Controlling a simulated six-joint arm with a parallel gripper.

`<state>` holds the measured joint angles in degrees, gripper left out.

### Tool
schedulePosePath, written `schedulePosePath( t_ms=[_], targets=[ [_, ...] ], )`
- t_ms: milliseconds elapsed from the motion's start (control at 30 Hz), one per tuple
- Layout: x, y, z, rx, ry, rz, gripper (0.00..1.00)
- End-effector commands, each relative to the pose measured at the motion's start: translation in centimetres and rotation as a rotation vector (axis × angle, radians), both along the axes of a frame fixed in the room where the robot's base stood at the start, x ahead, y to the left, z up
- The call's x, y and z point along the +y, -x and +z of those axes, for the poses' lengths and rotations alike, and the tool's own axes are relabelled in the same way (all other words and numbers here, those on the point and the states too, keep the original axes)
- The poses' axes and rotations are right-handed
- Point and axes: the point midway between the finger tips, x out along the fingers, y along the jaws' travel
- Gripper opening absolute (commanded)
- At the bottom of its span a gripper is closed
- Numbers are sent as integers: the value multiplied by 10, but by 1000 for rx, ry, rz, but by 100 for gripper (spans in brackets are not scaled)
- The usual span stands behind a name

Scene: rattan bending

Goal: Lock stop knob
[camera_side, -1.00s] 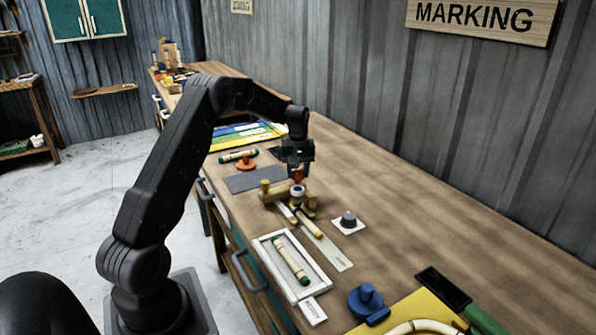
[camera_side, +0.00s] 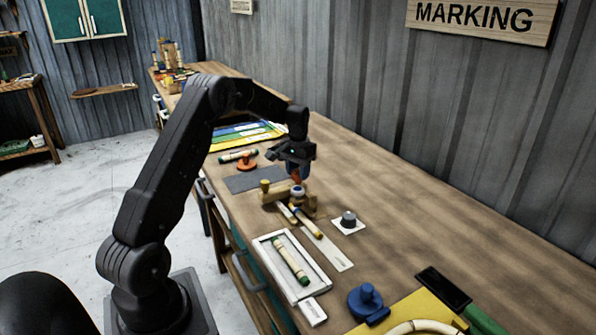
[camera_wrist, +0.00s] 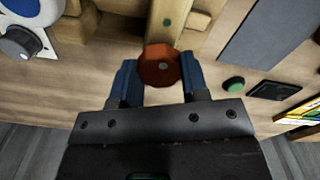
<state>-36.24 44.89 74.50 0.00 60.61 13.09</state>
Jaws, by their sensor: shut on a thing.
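The stop knob (camera_wrist: 160,62) is an orange-red, many-sided piece with a small grey centre. It sits between the two blue fingertips of my gripper (camera_wrist: 159,80) in the wrist view, with both fingers against its sides. In the side view my gripper (camera_side: 297,172) points down over the wooden jig (camera_side: 272,198), and only a bit of the orange knob (camera_side: 297,180) shows below the fingers. A wooden bar (camera_wrist: 178,28) with a green dot runs under the knob in the wrist view. The knob's underside and thread are hidden.
A grey knob on a white plate (camera_side: 348,223) stands right of the jig. A white tray (camera_side: 290,262) with a green-ended stick lies in front. A blue piece (camera_side: 367,300) is near the front edge. An orange piece (camera_side: 246,163) lies behind left.

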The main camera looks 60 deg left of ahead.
Motion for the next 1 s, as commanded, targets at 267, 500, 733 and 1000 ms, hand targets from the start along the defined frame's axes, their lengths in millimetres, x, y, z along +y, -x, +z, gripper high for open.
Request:
schedulePosePath(
  t_ms=[267,500,733,1000],
  targets=[
    [1,0,0,0,-1,-28,18],
    [1,0,0,0,-1,-28,18],
    [0,0,0,0,0,-27,58],
    [0,0,0,0,0,-26,67]
  ],
)
